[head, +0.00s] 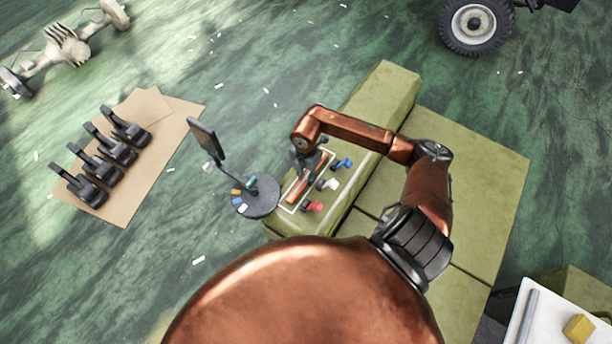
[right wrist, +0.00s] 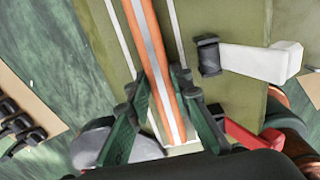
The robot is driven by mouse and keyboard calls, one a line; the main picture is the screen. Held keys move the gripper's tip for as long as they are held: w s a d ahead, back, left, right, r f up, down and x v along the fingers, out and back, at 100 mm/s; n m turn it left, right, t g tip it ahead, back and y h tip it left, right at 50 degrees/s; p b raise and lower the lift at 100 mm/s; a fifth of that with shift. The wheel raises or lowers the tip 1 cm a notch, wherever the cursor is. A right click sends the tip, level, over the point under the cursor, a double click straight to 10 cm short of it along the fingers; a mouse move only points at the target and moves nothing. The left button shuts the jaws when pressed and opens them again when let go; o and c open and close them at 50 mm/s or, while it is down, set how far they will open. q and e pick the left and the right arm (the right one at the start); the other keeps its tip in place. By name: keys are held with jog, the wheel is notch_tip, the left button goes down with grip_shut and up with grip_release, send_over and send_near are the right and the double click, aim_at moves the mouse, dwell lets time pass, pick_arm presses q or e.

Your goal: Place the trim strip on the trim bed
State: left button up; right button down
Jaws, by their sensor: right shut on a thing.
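The trim strip, orange with a silver stripe down its middle, runs between the fingers in the right wrist view (right wrist: 150,45). In the head view the trim strip (head: 296,192) lies along the white-outlined trim bed (head: 283,208) on the green block. My right gripper (head: 310,170) is shut on the strip from above; its dark green fingers flank it in the right wrist view (right wrist: 160,92). The strip looks roughly parallel to the white lines and between them. I cannot tell whether it touches the bed. My left gripper is not in view.
Clamps with blue (head: 343,163), white (head: 330,184) and red (head: 314,206) handles line the bed's right side. A round dark stand (head: 262,203) with a tilted screen stands at its left. Several black parts sit on a cardboard sheet (head: 127,208). Green blocks (head: 480,160) extend right.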

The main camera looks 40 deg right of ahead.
aim_at(306, 178)
jog(key=c, duration=1.7)
grip_release()
jog(key=shift+f, duration=0.1)
jog(key=shift+c, duration=0.2)
notch_tip(306, 178, up, 12)
jog(key=shift+c, duration=0.3)
